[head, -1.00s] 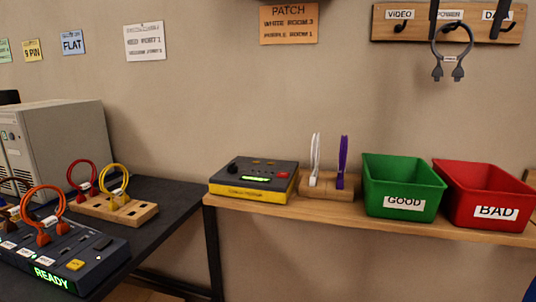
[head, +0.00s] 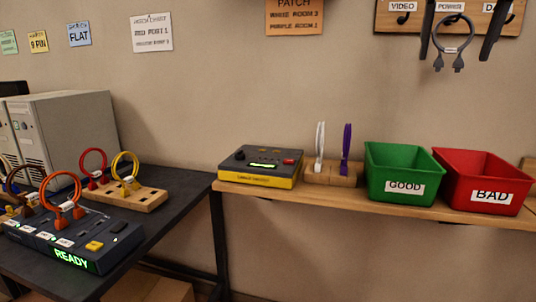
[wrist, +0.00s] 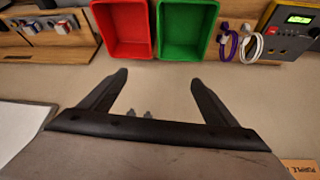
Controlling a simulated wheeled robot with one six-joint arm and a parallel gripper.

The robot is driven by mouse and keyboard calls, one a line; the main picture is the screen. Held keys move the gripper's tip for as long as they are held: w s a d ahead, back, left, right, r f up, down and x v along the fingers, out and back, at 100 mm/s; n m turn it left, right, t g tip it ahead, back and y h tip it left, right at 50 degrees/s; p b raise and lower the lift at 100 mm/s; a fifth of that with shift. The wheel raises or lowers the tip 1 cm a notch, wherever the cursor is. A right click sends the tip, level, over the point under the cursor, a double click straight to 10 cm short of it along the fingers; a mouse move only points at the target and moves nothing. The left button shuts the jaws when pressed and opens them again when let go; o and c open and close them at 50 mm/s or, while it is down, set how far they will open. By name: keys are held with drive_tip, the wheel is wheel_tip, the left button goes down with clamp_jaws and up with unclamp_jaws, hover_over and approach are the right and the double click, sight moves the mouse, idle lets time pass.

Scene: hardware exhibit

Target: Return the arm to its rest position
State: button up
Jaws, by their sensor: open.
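My gripper (head: 456,57) shows at the top right of the head view as two dark fingers hanging down, apart. They straddle a grey looped cable (head: 454,48) that hangs below the POWER label on the wooden hook board (head: 385,18). In the wrist view my gripper (wrist: 160,77) is open, with nothing clamped between its fingertips. The cable's two grey ends (wrist: 147,114) show between the fingers near the palm, and the rest of it is hidden there. I cannot tell whether a finger touches the cable.
Below stand a green GOOD bin (head: 402,160) and a red BAD bin (head: 480,170) on a wooden shelf (head: 330,200). A tester (head: 262,165) and a holder (head: 330,175) with white and purple cables stand left of them. A READY panel (head: 75,240) sits on the dark table.

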drive_tip(key=s+a+f+n, duration=0.1)
drive_tip(key=s+a+f, duration=0.2)
drive_tip(key=f, duration=1.4)
drive_tip(key=s+a+f+n+y, duration=0.1)
drive_tip(key=s+a+f+n, duration=0.1)
drive_tip(key=s+f, duration=0.8)
drive_tip(key=s+a+f+n+y, duration=0.1)
drive_tip(key=s+a+f, duration=0.3)
drive_tip(key=f, duration=2)
drive_tip(key=shift+s+a+f+n, duration=0.3)
drive_tip(key=shift+s+n, duration=0.1)
drive_tip(key=shift+s, duration=0.85)
